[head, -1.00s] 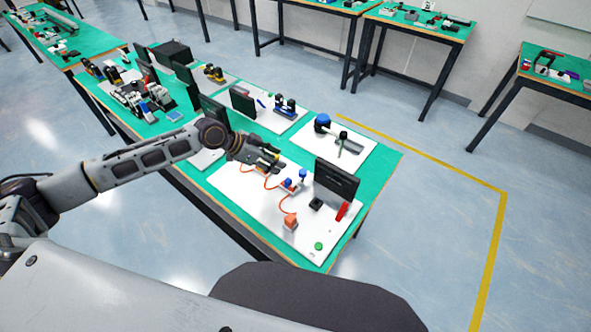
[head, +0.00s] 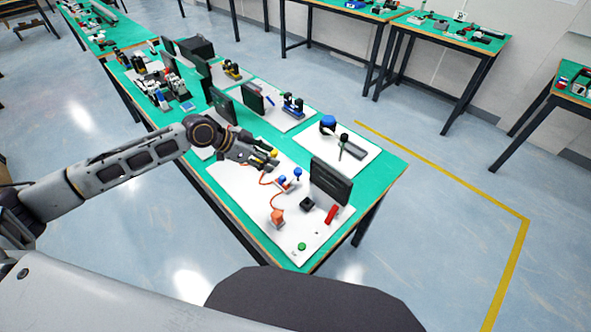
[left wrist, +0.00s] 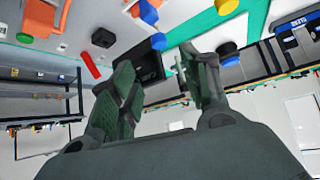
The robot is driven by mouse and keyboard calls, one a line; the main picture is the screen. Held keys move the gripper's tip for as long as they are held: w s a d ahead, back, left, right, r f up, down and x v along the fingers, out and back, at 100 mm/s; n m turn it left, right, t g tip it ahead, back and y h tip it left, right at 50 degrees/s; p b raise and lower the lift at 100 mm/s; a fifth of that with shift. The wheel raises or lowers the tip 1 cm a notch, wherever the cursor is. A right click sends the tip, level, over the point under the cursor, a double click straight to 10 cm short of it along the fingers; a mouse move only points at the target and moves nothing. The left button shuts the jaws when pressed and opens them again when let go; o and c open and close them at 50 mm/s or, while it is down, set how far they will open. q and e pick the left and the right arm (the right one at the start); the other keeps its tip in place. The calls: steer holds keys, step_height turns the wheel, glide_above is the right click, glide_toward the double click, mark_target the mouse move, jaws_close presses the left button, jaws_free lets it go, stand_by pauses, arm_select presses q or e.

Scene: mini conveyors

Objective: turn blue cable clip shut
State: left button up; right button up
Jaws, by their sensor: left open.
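On the front white board (head: 240,190) a blue part (head: 283,182), likely the cable clip, sits on a small pale base by the orange cable (head: 265,183). A second blue part, a knob (head: 297,174), stands just to its right. Two blue parts also show at the top of the left wrist view, one (left wrist: 148,12) above the other (left wrist: 158,41); I cannot tell whether the clip is turned open or shut. My left gripper (head: 268,157) is open and empty, up-left of the blue parts and apart from them. Its spread fingers (left wrist: 157,62) fill the wrist view's middle. My right gripper is not in view.
A dark screen (head: 330,182) stands right of the blue parts. An orange block (head: 277,217), black block (head: 307,204), red bar (head: 331,214) and green button (head: 302,246) are nearer the front. Another board (head: 365,150) with a blue-topped part lies behind. The floor at right is clear.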

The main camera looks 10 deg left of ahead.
mark_target(298, 170)
arm_select(q)
steer(key=x, duration=0.4)
steer(key=shift+w+d+f, duration=0.15)
steer(key=shift+d+f, duration=0.05)
steer(key=shift+d, duration=0.05)
steer(key=shift+x, duration=1.15)
steer(key=shift+p+x, duration=0.35)
steer(key=shift+x, duration=3.05)
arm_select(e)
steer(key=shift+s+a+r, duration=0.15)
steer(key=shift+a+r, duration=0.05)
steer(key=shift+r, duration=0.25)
